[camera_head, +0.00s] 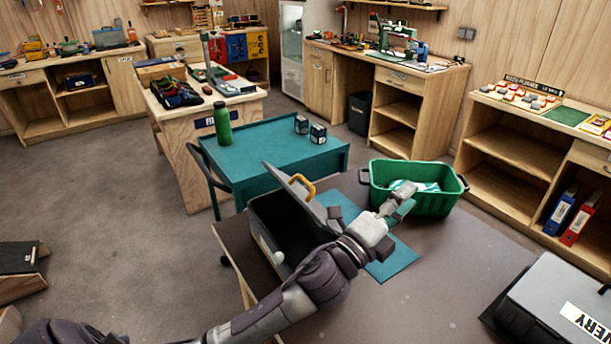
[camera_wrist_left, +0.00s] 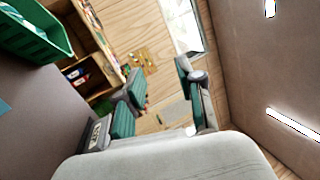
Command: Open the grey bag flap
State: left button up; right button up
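The grey bag (camera_head: 262,222) stands on the dark table, left of its middle. Its grey flap (camera_head: 305,203), with a yellow handle (camera_head: 301,187), is tilted up, and a dark gap shows under it. My left arm passes in front of the bag and hides part of it. My left gripper (camera_head: 404,198) is to the right of the bag, apart from the flap, in front of the green crate. In the left wrist view the left gripper's fingers (camera_wrist_left: 160,75) are spread with nothing between them. The bag does not show there. My right gripper is in neither view.
The green crate (camera_head: 418,206) with light contents stands at the table's back edge. A teal mat (camera_head: 393,264) lies beside the bag. A grey case (camera_head: 562,300) is at the right. A teal cart (camera_head: 262,160) with a green bottle (camera_head: 222,124) stands behind. The table's front middle is clear.

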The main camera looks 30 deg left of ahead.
pick_arm(q)
jog(key=d+r+m+g+h, duration=0.7)
jog(key=m+h, duration=0.4)
jog(key=m, duration=0.7)
jog(key=m+g+y, duration=1.2)
jog(key=m+y, duration=0.5)
jog(key=m, duration=0.2)
send_near(307, 181)
jog(key=f, duration=0.2)
jog(key=f+p, duration=0.1)
jog(key=f, duration=0.2)
jog(key=w+f, duration=0.1)
jog(key=f, duration=0.2)
jog(key=shift+d+f+p, duration=0.1)
jog(key=shift+p, duration=0.25)
jog(key=shift+h, duration=0.3)
grip_shut()
